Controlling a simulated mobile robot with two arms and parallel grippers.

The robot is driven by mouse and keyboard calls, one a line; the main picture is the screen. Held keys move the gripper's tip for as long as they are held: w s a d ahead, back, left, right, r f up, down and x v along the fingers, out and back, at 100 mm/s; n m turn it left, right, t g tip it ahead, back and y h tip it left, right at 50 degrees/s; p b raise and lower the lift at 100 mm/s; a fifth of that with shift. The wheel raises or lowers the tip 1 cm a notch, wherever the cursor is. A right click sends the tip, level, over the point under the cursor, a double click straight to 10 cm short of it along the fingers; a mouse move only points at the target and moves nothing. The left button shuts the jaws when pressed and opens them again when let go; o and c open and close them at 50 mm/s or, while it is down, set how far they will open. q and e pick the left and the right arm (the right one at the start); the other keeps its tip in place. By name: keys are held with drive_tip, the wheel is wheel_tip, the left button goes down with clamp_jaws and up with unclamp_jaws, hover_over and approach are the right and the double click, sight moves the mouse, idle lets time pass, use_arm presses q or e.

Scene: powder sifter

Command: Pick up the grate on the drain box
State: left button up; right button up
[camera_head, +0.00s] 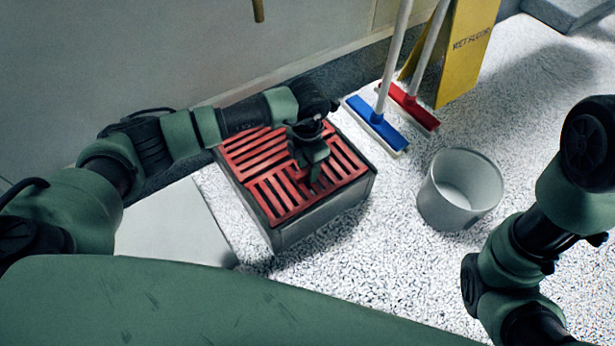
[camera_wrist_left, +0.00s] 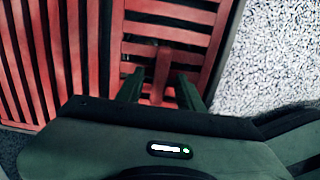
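The red slatted grate (camera_head: 262,194) lies on top of the grey drain box (camera_head: 325,218), left of the middle in the head view. A raised red handle (camera_wrist_left: 161,72) stands on the grate in the left wrist view. My left gripper (camera_head: 309,178) points down over the right part of the grate. In the left wrist view its two fingers (camera_wrist_left: 160,84) are spread, one on each side of the handle, with gaps showing. I cannot tell how deep the fingers reach. My right arm shows at the right, but its gripper is out of view.
A light grey bucket (camera_head: 460,190) stands right of the box on the speckled floor. A blue squeegee (camera_head: 377,122), a red squeegee (camera_head: 412,106) and a yellow wet-floor sign (camera_head: 466,50) stand behind. A wall rises behind the box.

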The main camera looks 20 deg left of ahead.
use_arm(q)
clamp_jaws()
idle(1.2)
